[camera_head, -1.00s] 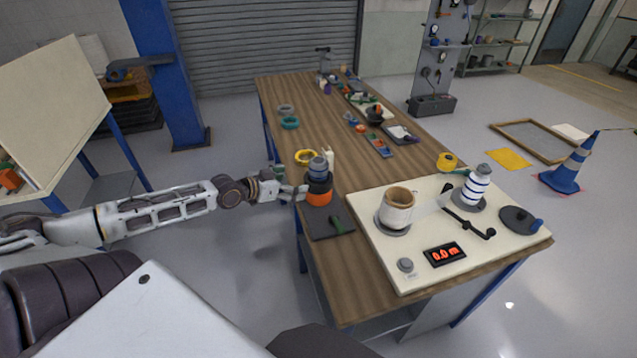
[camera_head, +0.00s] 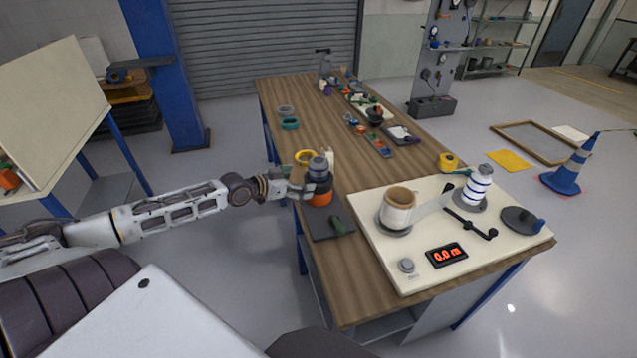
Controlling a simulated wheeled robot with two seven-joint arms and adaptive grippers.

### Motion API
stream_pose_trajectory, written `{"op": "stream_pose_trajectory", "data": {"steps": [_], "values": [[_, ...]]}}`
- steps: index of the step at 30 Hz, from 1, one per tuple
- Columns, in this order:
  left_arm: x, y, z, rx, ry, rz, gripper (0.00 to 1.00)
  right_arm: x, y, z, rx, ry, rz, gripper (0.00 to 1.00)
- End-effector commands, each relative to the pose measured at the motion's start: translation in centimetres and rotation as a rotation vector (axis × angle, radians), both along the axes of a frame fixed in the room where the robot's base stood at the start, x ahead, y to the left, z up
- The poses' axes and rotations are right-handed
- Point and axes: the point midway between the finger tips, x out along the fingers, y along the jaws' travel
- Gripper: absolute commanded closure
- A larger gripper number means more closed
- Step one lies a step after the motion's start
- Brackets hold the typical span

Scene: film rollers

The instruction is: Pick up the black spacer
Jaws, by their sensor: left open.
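The black spacer (camera_head: 320,185) is the dark band in the middle of an upright stack on the near left part of the table. A grey piece (camera_head: 318,165) sits above it and an orange piece (camera_head: 321,200) below it. My left gripper (camera_head: 303,191) comes in from the left and is open, at the left side of the stack at about the height of the black spacer. I cannot tell whether its fingers touch the stack or reach around it. My right gripper is not in view.
A dark mat (camera_head: 328,225) with a green-handled tool (camera_head: 338,226) lies in front of the stack.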

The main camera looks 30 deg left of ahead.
Motion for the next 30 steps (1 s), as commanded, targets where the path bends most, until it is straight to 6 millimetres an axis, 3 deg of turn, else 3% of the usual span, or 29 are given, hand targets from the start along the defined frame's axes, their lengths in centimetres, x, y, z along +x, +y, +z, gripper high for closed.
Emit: {"op": "stream_pose_trajectory", "data": {"steps": [10, 23, 30], "values": [[1.1, -0.3, -0.5, 0.000, 0.000, 0.001, 0.00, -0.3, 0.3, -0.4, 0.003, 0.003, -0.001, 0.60], [2.4, -0.7, -1.1, 0.000, 0.000, 0.001, 0.00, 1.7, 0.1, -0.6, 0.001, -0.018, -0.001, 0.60], [3.0, -1.0, -1.2, 0.001, 0.000, -0.001, 0.00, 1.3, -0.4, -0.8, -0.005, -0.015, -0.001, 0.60]]}}
